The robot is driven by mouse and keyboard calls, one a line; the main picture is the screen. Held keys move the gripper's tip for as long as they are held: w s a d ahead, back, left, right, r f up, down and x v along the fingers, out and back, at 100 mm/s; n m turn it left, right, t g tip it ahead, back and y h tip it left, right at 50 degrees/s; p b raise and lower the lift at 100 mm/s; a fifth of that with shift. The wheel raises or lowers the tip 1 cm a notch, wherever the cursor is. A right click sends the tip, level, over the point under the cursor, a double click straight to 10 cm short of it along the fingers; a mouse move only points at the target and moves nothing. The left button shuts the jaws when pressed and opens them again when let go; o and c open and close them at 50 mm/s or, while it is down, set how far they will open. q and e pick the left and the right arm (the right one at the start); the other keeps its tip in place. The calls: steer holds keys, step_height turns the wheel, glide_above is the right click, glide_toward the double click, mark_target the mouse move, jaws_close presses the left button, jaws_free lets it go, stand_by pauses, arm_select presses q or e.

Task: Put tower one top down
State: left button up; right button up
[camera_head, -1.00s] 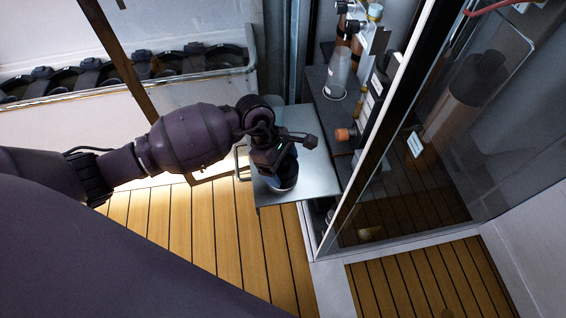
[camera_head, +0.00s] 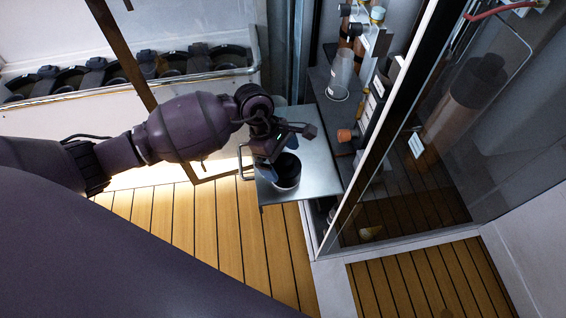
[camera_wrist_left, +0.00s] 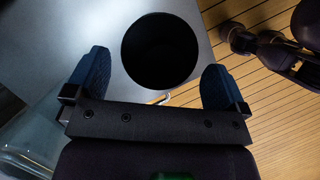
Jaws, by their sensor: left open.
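The tower top, a short dark cylinder with a black round face and a pale lower band (camera_head: 287,172), stands upright on the metal shelf (camera_head: 316,165). Its black round face also shows in the left wrist view (camera_wrist_left: 160,45). My left gripper (camera_head: 274,161) is open just beside and above it, on its left and far side in the head view. In the left wrist view the two blue fingers (camera_wrist_left: 155,62) are spread wide, with the cylinder ahead of and between them and clear gaps on both sides.
A clear beaker (camera_head: 341,76) stands on the dark ledge beside the shelf, near an orange-capped fitting (camera_head: 346,135). A glass door with a pale frame (camera_head: 375,140) bounds the right. A rack of dark round holders (camera_head: 120,75) lies back left. Slatted floor lies below.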

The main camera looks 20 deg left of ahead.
arm_select(q)
steer(key=p+v, duration=0.1)
steer(key=v, duration=0.8)
steer(key=shift+r+p, duration=0.2)
steer(key=shift+p, duration=0.15)
arm_select(e)
steer(key=shift+s+d+r+m, duration=0.15)
steer(key=shift+s+r+m, duration=0.05)
steer(key=shift+s+m, duration=0.15)
